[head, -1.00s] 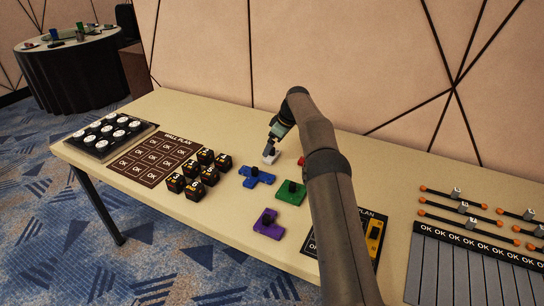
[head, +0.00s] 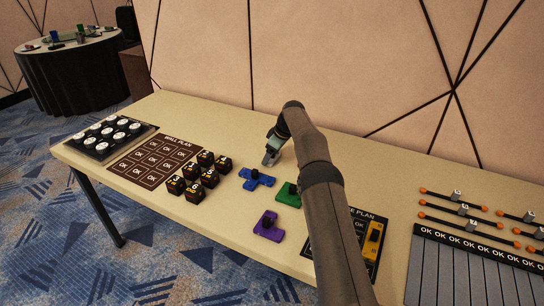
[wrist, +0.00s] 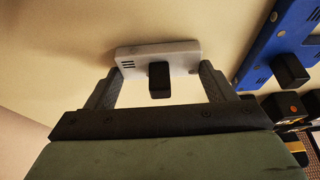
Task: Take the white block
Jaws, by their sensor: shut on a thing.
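The white block (wrist: 185,53) is a flat pale piece with a black knob, between the two grey fingers of my gripper (wrist: 161,70) in the wrist view. The fingers are shut on it, one at each end. In the head view my gripper (head: 269,157) points down at the back of the table, behind the blue piece, and mostly hides the block. I cannot tell whether the block is clear of the table top.
A blue piece (head: 264,180) lies just in front of my gripper, with green (head: 285,198) and purple (head: 262,230) pieces nearer. Several black cubes (head: 205,158) stand to the left. The wall (head: 330,60) rises behind. My arm covers part of the right side.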

